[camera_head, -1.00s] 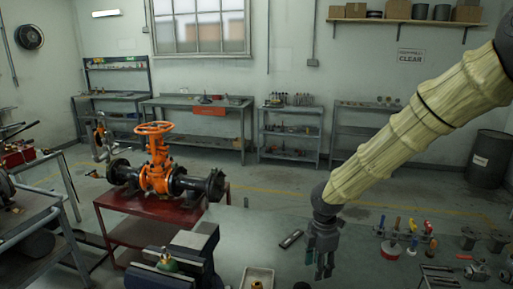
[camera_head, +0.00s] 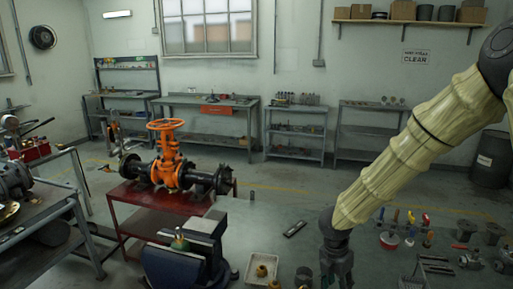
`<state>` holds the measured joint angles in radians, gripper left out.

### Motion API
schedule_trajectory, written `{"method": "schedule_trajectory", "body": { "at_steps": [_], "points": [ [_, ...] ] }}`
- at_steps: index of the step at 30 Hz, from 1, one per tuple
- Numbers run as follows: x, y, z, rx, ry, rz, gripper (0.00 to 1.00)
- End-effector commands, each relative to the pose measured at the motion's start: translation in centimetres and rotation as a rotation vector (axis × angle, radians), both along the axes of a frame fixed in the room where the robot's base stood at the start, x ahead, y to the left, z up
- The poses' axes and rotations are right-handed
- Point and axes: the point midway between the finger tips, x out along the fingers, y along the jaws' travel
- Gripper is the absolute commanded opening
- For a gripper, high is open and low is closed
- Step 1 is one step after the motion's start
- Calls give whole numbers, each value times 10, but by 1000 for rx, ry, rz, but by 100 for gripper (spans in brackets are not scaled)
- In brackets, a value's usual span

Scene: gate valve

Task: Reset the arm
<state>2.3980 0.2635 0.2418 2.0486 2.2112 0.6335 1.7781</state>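My gripper (camera_head: 337,268) hangs at the end of my arm, pointing down, at the lower middle right of the head view. Its fingertips run close to the lower picture edge, and I cannot make out whether they are apart. I see nothing clearly held in it. My arm, in a pale ribbed cover, slopes up to the right edge. The orange gate valve (camera_head: 167,168) with its orange handwheel (camera_head: 165,124) stands upright on a red table (camera_head: 130,212) at the left, well apart from my gripper. Dark flanged pipe ends sit on both sides of it.
A vise (camera_head: 190,258), a pale tray (camera_head: 263,268) and a dark flat object (camera_head: 295,229) lie left of my gripper. Hand tools and fittings (camera_head: 390,240) crowd the right. A workbench (camera_head: 30,225) stands at left, a drum (camera_head: 491,158) at back right. Shelves line the back wall.

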Motion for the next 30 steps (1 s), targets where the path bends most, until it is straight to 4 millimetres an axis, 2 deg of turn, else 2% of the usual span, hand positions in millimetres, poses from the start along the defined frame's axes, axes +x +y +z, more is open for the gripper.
{"method": "schedule_trajectory", "body": {
  "at_steps": [5,8,12,18,24,30],
  "points": [
    [-18,-17,-32,-73,54,256,42],
    [-31,-29,-55,-123,103,474,42],
    [-52,-47,-89,-186,189,821,42],
    [-82,-63,-132,-242,321,1323,42],
    [-115,-69,-171,-259,449,1830,42],
    [-153,-65,-207,-238,551,2345,42]
  ]
}}
